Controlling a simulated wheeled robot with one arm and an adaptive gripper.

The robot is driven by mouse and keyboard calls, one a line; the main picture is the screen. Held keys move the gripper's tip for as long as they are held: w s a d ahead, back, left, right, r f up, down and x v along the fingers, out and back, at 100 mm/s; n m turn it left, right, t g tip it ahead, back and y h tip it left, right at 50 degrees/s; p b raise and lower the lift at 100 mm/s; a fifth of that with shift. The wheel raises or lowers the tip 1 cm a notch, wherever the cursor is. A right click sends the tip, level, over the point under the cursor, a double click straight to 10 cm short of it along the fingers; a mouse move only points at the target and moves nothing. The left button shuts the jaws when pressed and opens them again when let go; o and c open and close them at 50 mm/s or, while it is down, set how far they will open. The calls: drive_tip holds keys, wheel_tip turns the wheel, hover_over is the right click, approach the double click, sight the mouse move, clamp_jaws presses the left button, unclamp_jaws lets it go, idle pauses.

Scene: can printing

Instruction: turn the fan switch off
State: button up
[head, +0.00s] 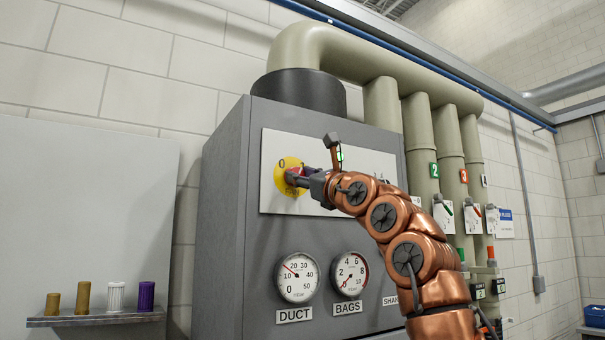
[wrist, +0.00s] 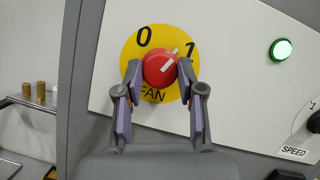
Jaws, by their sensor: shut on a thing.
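The fan switch is a red round knob (wrist: 158,70) on a yellow disc (wrist: 131,48) marked 0, 1 and FAN. In the wrist view its white pointer line points up and right, toward the 1. My gripper (wrist: 159,72) has its two fingers on either side of the knob and is shut on it. In the head view my gripper (head: 297,177) reaches the yellow disc (head: 283,179) from the right and hides most of the knob. A green lamp (wrist: 282,50) glows to the right of the switch on the white panel.
A SPEED knob (wrist: 314,122) is at the right of the panel. DUCT (head: 297,278) and BAGS (head: 350,275) gauges sit below the panel on the grey cabinet (head: 222,230). A shelf (head: 95,318) with several small cylinders is at the left. Pipes with valves stand at the right.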

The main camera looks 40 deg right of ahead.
drive_tip(key=n+p, duration=0.1)
drive_tip(key=n+y+p, duration=0.1)
drive_tip(key=n, duration=0.1)
drive_tip(key=n+y+p, duration=0.1)
drive_tip(key=n, duration=0.1)
drive_tip(key=shift+d+r+g, duration=0.1)
drive_tip(key=shift+r+g, duration=0.2)
drive_tip(key=shift+g, duration=0.1)
drive_tip(key=shift+f+n+g+y+p, duration=0.15)
drive_tip(key=shift+n+g+y+p, duration=0.55)
drive_tip(key=shift+n, duration=1)
drive_tip(key=shift+d+n+y, duration=0.1)
drive_tip(key=shift+n+y, duration=0.3)
drive_tip(key=shift+n, duration=0.8)
drive_tip(key=o, duration=1.1)
drive_tip(key=shift+o, duration=0.2)
